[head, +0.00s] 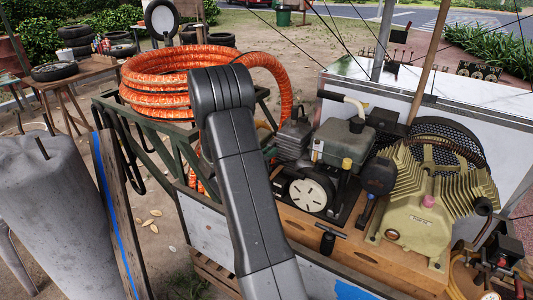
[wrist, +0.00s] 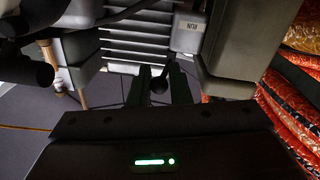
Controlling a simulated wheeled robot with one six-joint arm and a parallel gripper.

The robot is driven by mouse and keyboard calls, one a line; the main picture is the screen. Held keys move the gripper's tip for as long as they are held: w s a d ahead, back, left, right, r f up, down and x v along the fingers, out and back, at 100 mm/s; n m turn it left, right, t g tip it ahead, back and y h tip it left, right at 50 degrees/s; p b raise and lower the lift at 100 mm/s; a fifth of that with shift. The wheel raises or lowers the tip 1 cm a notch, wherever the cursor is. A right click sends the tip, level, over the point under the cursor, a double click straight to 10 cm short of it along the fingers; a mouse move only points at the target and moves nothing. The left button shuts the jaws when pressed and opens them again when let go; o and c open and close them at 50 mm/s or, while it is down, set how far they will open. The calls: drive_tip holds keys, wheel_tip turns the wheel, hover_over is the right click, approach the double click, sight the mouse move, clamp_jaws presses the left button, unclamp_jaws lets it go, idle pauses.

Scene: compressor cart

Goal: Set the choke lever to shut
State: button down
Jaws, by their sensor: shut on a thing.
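No label for the shut position can be made out. In the head view the engine (head: 345,143) stands on the cart, and my arm hides the gripper and the lever.
Orange hose coils (head: 155,85) lie in a green rack left of my arm, and show close on the right in the wrist view. A yellowish compressor pump (head: 425,205) stands right of the engine. Grey engine housing (wrist: 240,45) is close beside the fingers.

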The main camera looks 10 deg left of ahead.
drive_tip(key=shift+s+d+f, duration=0.1)
drive_tip(key=shift+d, duration=0.3)
drive_tip(key=c, duration=1.5)
unclamp_jaws()
drive_tip(key=shift+d, duration=0.15)
drive_tip(key=shift+o, duration=1.2)
drive_tip(key=shift+d, duration=0.25)
drive_tip(key=shift+a, duration=0.4)
drive_tip(key=b+v, duration=0.2)
drive_tip(key=v, duration=1.1)
drive_tip(key=shift+s, duration=0.25)
drive_tip(key=shift+a, duration=0.1)
